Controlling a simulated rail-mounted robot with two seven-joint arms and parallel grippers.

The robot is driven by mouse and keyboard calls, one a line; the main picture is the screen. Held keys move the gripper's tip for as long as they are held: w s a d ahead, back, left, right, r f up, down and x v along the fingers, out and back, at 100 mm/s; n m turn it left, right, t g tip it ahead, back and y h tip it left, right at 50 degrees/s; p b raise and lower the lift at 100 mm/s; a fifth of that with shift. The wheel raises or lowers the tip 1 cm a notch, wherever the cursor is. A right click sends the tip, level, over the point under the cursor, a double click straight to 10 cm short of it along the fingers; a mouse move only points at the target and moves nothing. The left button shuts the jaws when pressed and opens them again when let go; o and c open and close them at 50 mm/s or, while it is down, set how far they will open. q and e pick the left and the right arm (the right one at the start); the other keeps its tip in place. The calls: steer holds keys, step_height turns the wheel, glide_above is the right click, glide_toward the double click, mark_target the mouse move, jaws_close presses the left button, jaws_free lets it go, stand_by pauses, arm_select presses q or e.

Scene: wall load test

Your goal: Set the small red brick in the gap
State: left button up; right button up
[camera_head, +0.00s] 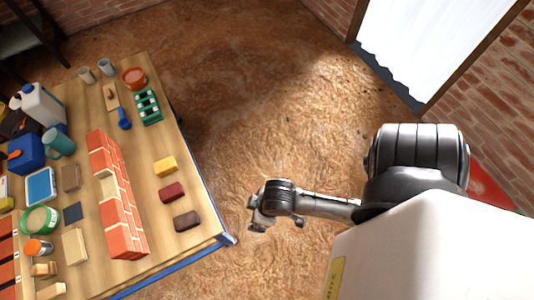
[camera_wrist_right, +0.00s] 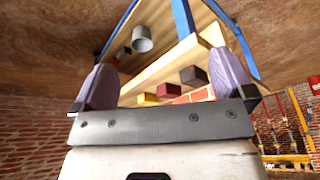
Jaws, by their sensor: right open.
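The small red brick (camera_head: 172,191) lies on the table between a yellow brick (camera_head: 165,166) and a dark brown brick (camera_head: 187,221). It also shows beyond my fingers in the right wrist view (camera_wrist_right: 168,90). The small brick wall (camera_head: 124,222) stands left of these loose bricks. My right gripper (camera_head: 277,223) is open and empty, off the table's right edge and apart from the bricks. Its two fingers stand wide apart in the right wrist view (camera_wrist_right: 166,72). My left gripper is in neither view.
The table's blue edge (camera_head: 180,279) lies between my right gripper and the bricks. A green rack (camera_head: 148,107) and terracotta pot (camera_head: 134,78) stand at the far end.

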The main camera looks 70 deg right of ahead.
steer(key=s+d, duration=0.1)
steer(key=s+d+r, duration=0.1)
steer(key=shift+s+d+n+h, duration=0.2)
steer(key=shift+s+n+h, duration=0.1)
steer(key=shift+s+h, duration=0.1)
steer(key=shift+r, duration=0.1)
step_height(320, 180, up, 46)
steer(key=p, duration=4.6)
steer(key=shift+r, duration=0.2)
